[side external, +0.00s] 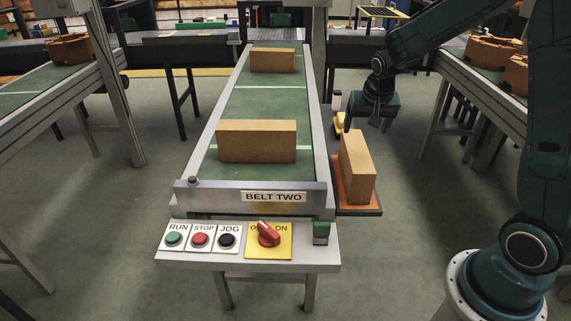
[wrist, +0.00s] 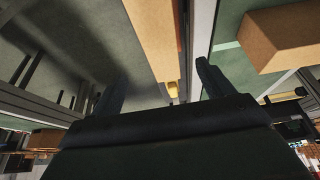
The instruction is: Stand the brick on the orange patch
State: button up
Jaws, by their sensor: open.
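A tan brick (side external: 357,167) stands on its narrow long side on the orange patch (side external: 343,202), to the right of the belt's near end. Orange shows around its foot. My gripper (side external: 367,124) is open and empty, beyond the brick and above its level, apart from it. In the wrist view, my gripper's two fingers (wrist: 158,88) are spread wide, with a tan brick face (wrist: 154,35) showing in the space past them.
Two more bricks stand on the green belt, one near (side external: 257,141) and one far (side external: 272,60). The belt's metal side rail (side external: 317,125) runs beside the patch. A control panel (side external: 245,258) is at the near end. Open floor lies right of the patch.

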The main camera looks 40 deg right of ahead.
jog(key=s+a+r+n+t+y, duration=0.1)
jog(key=s+a+r+n, duration=0.3)
jog(key=s+a+r, duration=0.55)
jog(key=s+a+r+n+y, duration=0.1)
jog(key=s+a+n, duration=0.1)
jog(key=s, duration=0.5)
jog(key=s+a+r+n+t+y, duration=0.1)
jog(key=s+a+r+n, duration=0.1)
jog(key=s, duration=0.4)
jog(key=a+n, duration=0.1)
jog(key=a, duration=0.1)
jog(key=shift+s+a+r, duration=0.3)
jog(key=shift+s, duration=0.05)
